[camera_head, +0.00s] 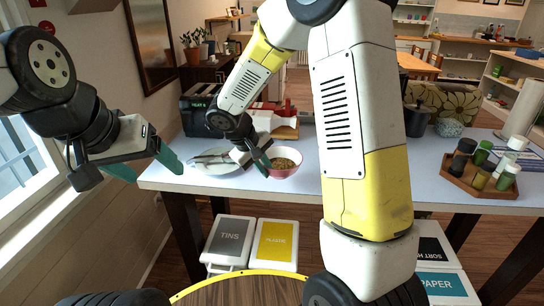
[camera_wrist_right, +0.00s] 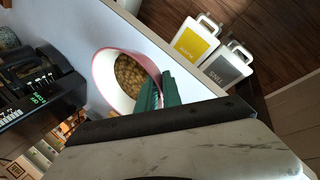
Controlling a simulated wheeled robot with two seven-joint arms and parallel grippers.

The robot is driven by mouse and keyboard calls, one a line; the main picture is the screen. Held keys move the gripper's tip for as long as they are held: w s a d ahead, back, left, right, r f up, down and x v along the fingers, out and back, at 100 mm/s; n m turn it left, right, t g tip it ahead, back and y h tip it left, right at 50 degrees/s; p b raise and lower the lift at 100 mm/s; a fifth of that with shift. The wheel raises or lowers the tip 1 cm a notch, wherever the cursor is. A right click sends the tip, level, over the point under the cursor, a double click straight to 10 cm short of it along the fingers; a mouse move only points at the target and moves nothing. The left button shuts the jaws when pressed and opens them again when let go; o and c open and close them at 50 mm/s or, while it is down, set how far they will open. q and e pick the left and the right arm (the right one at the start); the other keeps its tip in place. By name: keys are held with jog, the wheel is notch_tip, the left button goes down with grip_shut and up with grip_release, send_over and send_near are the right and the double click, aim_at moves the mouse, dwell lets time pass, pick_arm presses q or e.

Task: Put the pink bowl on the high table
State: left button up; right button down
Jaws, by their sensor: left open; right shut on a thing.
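The pink bowl (camera_head: 287,167), pink outside and pale inside, holds brown round pieces and is near the front edge of the high pale-topped table (camera_head: 305,188). I cannot tell whether its base touches the top. My right gripper (camera_head: 262,163) is shut on the bowl's left rim. In the right wrist view the green fingers (camera_wrist_right: 162,92) meet the rim of the bowl (camera_wrist_right: 103,75), partly hiding it.
A plate (camera_head: 212,162) with cutlery lies left of the bowl. A wooden tray (camera_head: 470,182) with bottles stands at the right. Labelled bins (camera_head: 274,243) stand under the table. My right arm hides the table's middle.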

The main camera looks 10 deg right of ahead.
aim_at(277, 157)
jog(key=w+d, duration=0.1)
jog(key=w, duration=0.1)
jog(key=w+d, duration=0.2)
jog(key=w, duration=0.1)
jog(key=w+d+f, duration=0.1)
jog(key=w, duration=0.2)
jog(key=shift+w+d, duration=0.1)
jog(key=shift+d, duration=0.25)
jog(key=shift+w+f, duration=0.15)
jog(key=shift+f, duration=1.55)
jog(key=shift+f, duration=0.1)
jog(key=c, duration=1.5)
grip_release()
